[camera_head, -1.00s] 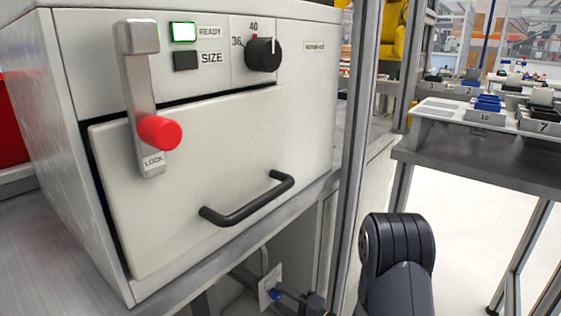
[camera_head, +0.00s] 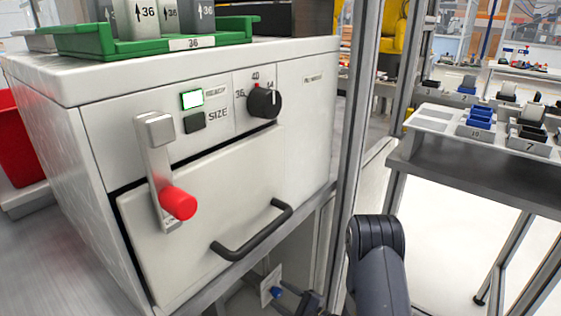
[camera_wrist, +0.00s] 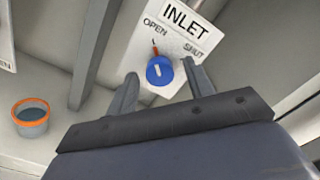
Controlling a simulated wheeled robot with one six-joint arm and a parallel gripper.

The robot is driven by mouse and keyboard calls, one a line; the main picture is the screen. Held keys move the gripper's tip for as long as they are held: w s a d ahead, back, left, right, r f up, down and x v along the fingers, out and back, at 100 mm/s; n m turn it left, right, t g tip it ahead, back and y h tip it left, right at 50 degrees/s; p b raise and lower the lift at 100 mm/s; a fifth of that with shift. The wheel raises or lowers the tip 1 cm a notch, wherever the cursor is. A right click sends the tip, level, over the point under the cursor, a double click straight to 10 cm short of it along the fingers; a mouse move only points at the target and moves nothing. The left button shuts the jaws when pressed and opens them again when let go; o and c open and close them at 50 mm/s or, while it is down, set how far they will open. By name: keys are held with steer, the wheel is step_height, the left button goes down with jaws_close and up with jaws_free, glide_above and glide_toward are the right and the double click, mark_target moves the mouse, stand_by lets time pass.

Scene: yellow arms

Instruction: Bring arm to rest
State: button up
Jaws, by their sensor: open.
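My gripper (camera_wrist: 158,85) shows in the wrist view with its two fingers apart and nothing between them. Beyond the fingertips is a blue round knob (camera_wrist: 160,71) on a white plate marked INLET, OPEN and SHUT. I cannot tell how far the fingers are from the knob. The blue knob shows small in the head view (camera_head: 276,292), low under the bench.
A white machine (camera_head: 300,125) with a red-knobbed lever (camera_head: 178,203) and black handle (camera_head: 252,232) stands left. A green tray (camera_head: 150,38) lies on top. A metal post (camera_head: 354,130) and a table (camera_head: 470,165) stand right. An orange-rimmed cup (camera_wrist: 31,112) is in the wrist view.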

steer(key=m+p, duration=0.1)
steer(key=p, duration=0.1)
steer(key=m+p, duration=0.2)
steer(key=shift+r+m, duration=0.2)
steer(key=shift+m, duration=0.1)
steer(key=shift+f+m+p, duration=0.2)
steer(key=shift+m+p, duration=0.8)
steer(key=shift+m, duration=0.3)
